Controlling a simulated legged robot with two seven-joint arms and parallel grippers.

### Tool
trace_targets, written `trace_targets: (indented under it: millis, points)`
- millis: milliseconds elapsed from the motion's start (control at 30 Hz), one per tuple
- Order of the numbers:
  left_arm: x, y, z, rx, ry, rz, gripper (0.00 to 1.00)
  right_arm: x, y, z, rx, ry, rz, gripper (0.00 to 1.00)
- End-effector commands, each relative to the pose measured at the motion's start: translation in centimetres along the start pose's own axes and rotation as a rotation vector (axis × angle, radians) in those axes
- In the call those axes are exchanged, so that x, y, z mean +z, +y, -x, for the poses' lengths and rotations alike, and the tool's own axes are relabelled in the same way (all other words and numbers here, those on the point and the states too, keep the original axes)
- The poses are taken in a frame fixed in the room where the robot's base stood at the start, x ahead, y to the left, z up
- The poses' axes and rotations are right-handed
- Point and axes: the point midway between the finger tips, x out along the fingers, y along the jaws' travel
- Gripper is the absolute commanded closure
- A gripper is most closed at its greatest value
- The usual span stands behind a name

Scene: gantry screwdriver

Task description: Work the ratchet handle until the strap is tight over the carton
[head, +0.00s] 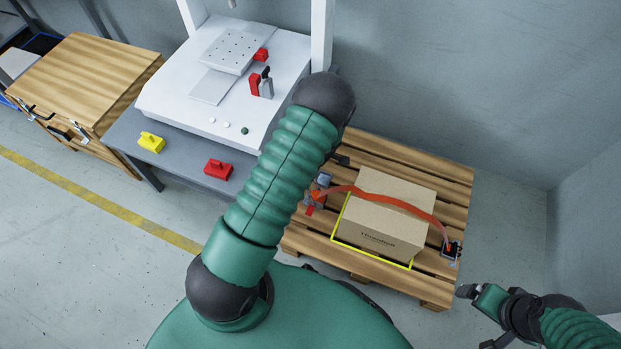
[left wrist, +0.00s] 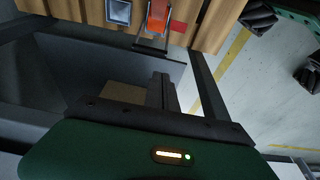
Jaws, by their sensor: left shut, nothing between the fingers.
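The carton (head: 385,212) sits on the wooden pallet (head: 455,190). An orange strap (head: 400,203) runs over its top and bows away from it at both ends. The ratchet (head: 322,181), with red parts, is at the strap's left end, beside the carton. The right end meets a dark fitting (head: 452,250) on the pallet. In the left wrist view, the orange strap (left wrist: 157,16) shows at the top edge. My left gripper (left wrist: 161,92) is shut and empty there, apart from the strap; my arm mostly hides it in the head view. My right gripper (head: 472,302) is right of the pallet, its opening unclear.
A yellow outline (head: 372,252) borders the carton's base. A grey table (head: 130,125) with a white machine (head: 170,100), a yellow block (head: 151,142) and a red block (head: 218,169) stands left of the pallet. Walls close off the back and right. The floor at front left is clear.

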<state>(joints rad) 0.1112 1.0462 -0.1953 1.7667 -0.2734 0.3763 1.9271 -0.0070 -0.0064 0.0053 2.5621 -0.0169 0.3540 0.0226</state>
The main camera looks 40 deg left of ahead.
Motion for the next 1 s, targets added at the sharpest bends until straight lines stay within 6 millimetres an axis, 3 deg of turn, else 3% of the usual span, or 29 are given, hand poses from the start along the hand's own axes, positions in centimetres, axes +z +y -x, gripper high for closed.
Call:
trace_targets:
  millis: [33,100,333,800,1000]
  points:
    - [0.3,-0.1,-1.7,0.000,0.001,-0.002,1.00,0.3,0.1,-1.3,-0.002,-0.001,-0.003,0.08]
    - [0.3,-0.1,-3.0,-0.001,0.003,-0.003,1.00,0.5,0.2,-2.0,-0.003,0.000,-0.004,0.08]
    - [0.3,-0.1,-6.0,0.002,0.002,-0.003,1.00,0.7,0.2,-3.4,-0.003,-0.001,-0.005,0.08]
    - [0.6,-0.1,-6.3,-0.001,0.007,-0.009,1.00,0.7,0.2,-3.5,-0.003,0.000,-0.005,0.08]
    - [1.9,-0.2,-5.7,-0.001,0.103,-0.016,1.00,0.8,0.2,-3.8,-0.003,0.000,-0.005,0.08]
